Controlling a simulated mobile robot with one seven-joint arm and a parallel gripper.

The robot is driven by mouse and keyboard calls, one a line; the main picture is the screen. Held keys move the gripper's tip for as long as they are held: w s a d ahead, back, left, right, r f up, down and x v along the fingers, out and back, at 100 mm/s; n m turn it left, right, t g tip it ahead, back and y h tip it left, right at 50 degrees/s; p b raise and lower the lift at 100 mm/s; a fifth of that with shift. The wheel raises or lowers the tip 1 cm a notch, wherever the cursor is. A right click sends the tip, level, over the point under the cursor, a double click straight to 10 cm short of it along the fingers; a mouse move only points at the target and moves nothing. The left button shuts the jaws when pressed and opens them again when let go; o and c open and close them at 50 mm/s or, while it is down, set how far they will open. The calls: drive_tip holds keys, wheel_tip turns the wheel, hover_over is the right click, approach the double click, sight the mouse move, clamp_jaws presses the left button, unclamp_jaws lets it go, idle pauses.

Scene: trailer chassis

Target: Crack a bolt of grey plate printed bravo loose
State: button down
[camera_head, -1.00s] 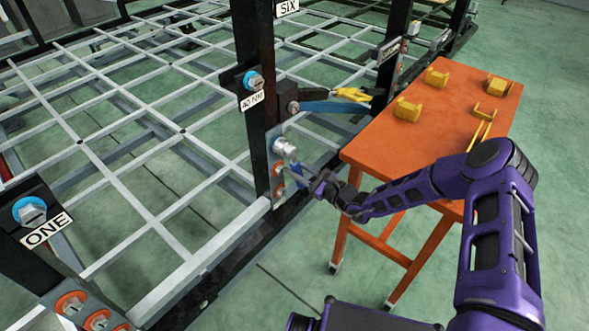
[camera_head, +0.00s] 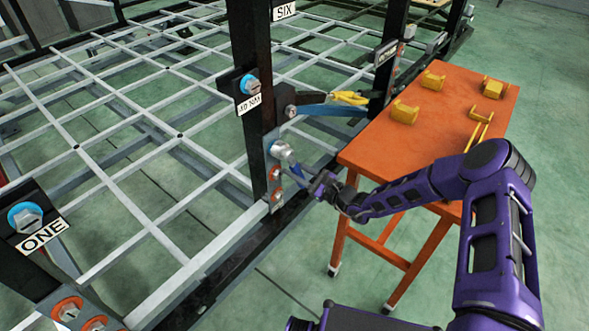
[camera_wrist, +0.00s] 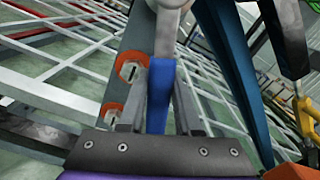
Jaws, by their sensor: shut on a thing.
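A grey plate (camera_head: 271,181) is on the dark post in the head view; no print on it can be read. It carries bolts with orange collars (camera_head: 275,173), and two collars show in the wrist view (camera_wrist: 131,67). My gripper (camera_head: 308,182) is shut on the blue handle (camera_wrist: 160,90) of a silver-headed tool. The tool's head (camera_head: 282,150) is at the top of the plate, where it covers whatever lies behind it. Its shaft (camera_wrist: 172,35) runs up from my fingers in the wrist view. Whether the head is fully seated cannot be told.
An orange table (camera_head: 452,110) with several yellow holders stands right of the post. Above the plate are a blue-collared bolt (camera_head: 250,85) and a blue bar (camera_head: 330,109). Another bolted plate, labelled ONE (camera_head: 42,235), is at left. A white lattice frame spreads behind.

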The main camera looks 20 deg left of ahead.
drive_tip(key=shift+w+r, duration=0.15)
drive_tip(key=shift+r, duration=0.1)
drive_tip(key=shift+p+v, duration=0.4)
drive_tip(key=shift+v, duration=0.65)
drive_tip(key=shift+f+p+v, duration=0.1)
drive_tip(key=shift+p+v, duration=0.15)
drive_tip(key=shift+v, duration=0.75)
drive_tip(key=shift+f+p+v, duration=0.15)
drive_tip(key=shift+p+v, duration=0.1)
drive_tip(key=shift+v, duration=0.7)
drive_tip(key=shift+s, duration=0.25)
